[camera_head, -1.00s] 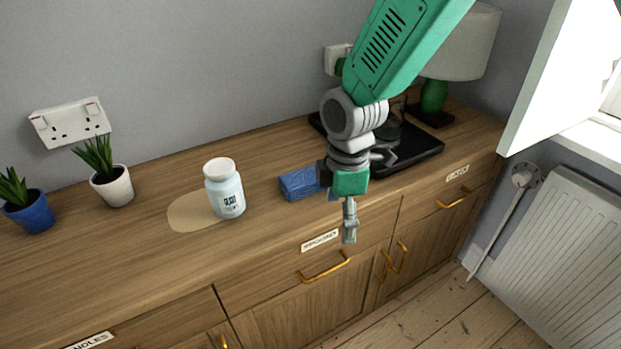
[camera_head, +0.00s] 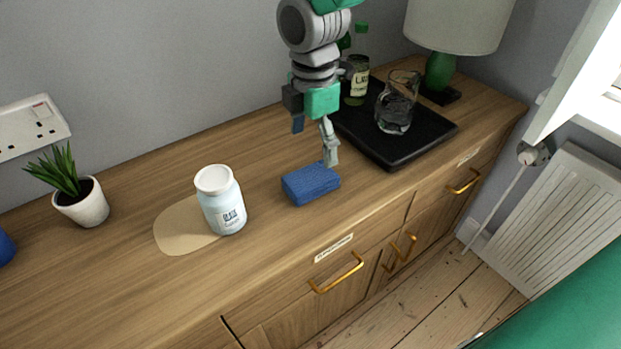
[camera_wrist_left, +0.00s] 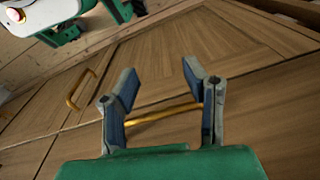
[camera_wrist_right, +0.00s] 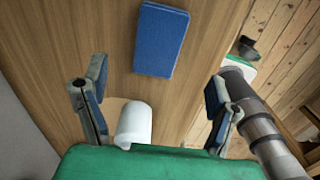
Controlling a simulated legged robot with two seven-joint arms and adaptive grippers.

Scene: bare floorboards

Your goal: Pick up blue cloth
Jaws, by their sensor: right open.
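The blue cloth (camera_head: 311,184), a folded block shape, lies on the wooden sideboard top near its front edge. My right gripper (camera_head: 314,142) is above and just behind it in the head view, apart from it. In the right wrist view the cloth (camera_wrist_right: 161,40) lies ahead of the open, empty fingers of the right gripper (camera_wrist_right: 150,92). My left gripper (camera_wrist_left: 162,82) shows only in the left wrist view. Its fingers are apart and empty, in front of the cabinet doors and a brass handle (camera_wrist_left: 165,114).
A black tray (camera_head: 420,138) with a glass jug (camera_head: 397,102) and a green bottle (camera_head: 357,75) is to the right. A lamp (camera_head: 455,25) and potted plant (camera_head: 80,200) stand further out.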

